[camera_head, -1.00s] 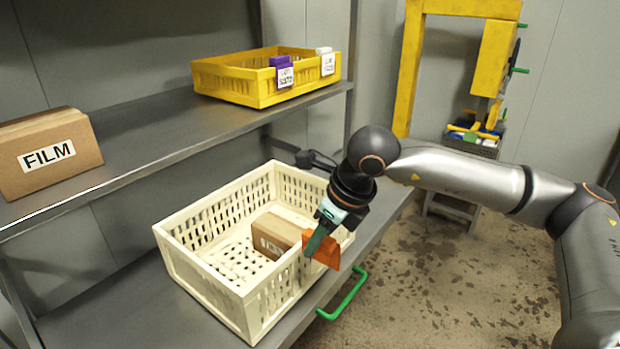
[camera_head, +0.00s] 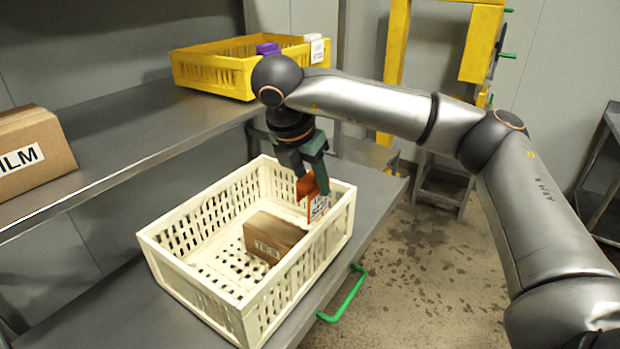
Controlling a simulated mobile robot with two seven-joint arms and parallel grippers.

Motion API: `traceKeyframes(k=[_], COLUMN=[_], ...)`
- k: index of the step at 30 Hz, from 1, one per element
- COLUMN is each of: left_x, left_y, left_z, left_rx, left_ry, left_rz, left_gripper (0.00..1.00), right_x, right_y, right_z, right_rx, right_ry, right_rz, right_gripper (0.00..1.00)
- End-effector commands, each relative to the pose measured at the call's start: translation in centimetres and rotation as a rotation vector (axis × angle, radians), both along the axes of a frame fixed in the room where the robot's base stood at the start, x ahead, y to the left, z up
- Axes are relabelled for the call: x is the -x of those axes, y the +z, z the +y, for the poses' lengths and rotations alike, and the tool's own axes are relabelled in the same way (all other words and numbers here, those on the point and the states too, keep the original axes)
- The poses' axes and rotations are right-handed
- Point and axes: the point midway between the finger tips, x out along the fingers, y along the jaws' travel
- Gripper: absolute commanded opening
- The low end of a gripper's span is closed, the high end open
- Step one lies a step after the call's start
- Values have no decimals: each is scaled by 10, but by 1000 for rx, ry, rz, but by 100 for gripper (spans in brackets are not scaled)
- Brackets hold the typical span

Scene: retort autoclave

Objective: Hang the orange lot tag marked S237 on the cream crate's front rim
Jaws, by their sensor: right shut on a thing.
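The cream crate (camera_head: 200,290) stands on the lower grey shelf, with a brown carton (camera_head: 272,238) inside it. My right gripper (camera_head: 314,182) is shut on the orange lot tag (camera_head: 306,187), with its fingers pointing down. My left gripper is not in view.
A yellow crate (camera_head: 215,75) with purple and white tags on its rim sits on the upper shelf, partly behind my right arm. A carton marked FILM (camera_head: 30,155) is at the left. A green handle (camera_head: 345,297) sticks out from the lower shelf's front edge.

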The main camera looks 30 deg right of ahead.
Motion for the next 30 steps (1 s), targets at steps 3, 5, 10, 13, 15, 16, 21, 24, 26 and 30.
traceKeyframes(k=[3,5,10,13,15,16,21,24,26,30], left_x=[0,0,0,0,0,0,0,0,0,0], left_y=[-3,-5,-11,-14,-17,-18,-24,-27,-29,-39], left_z=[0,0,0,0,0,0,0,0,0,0], left_rx=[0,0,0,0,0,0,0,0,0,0], left_ry=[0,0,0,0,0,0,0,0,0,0], left_rz=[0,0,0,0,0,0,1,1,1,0], left_gripper=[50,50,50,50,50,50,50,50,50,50], right_x=[0,0,0,0,0,0,0,0,0,0], right_y=[-5,-8,-20,-29,-34,-37,-50,-58,-63,-73], right_z=[0,0,0,0,0,0,0,0,0,0], right_rx=[-1,-1,-1,-1,-1,-1,-1,-1,-1,-2], right_ry=[1,1,1,3,3,3,5,4,4,4], right_rz=[0,0,0,-1,-1,-1,-1,0,0,-1], right_gripper=[0,0,0,0,0,0,0,0,0,0])
